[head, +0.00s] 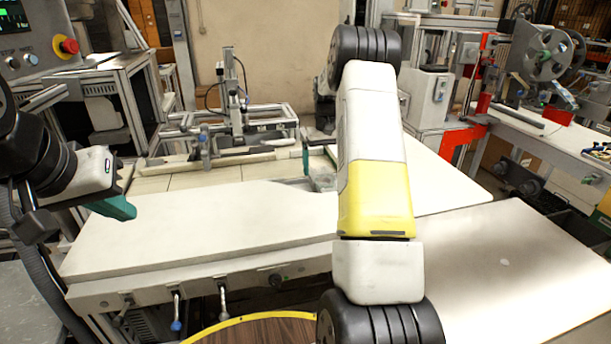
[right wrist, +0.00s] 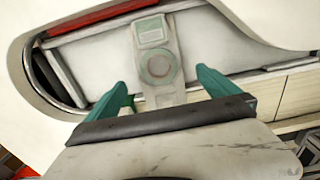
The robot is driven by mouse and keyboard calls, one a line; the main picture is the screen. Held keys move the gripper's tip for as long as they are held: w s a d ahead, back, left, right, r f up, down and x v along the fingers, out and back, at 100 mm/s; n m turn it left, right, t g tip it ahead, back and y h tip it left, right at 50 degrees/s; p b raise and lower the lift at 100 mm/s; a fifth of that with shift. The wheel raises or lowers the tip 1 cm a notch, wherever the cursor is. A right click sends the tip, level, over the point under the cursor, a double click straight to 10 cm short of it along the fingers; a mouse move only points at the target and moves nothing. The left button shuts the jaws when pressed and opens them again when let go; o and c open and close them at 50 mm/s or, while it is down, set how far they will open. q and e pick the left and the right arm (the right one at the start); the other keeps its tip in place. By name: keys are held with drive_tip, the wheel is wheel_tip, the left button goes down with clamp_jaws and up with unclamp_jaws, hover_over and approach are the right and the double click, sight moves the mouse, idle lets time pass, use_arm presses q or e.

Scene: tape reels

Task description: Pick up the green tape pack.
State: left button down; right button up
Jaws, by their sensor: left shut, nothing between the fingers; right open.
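I cannot make out a clear green tape pack in either view. In the right wrist view, a pale grey piece (right wrist: 152,37) with a round disc and a greenish patch lies beyond and between my right gripper's fingers. I cannot tell whether it is the pack. My right gripper (right wrist: 162,79) is open, with its teal fingers apart on either side of the piece's near end; I see no grip on it. In the head view my right arm hides most of that gripper. My left gripper (head: 125,210) is shut and empty above the left end of the white table.
The white table (head: 220,225) is largely bare, and a lower pale board (head: 510,260) lies to the right. A metal fixture (head: 232,100) stands at the back. A reel machine (head: 545,55) and red bracket (head: 465,132) are at the right. A yellow-rimmed round wooden top (head: 265,330) is in front.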

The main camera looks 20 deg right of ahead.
sight(324, 179)
wheel_tip(324, 179, down, 5)
drive_tip(key=shift+s+f, duration=0.1)
drive_tip(key=c, duration=1.6)
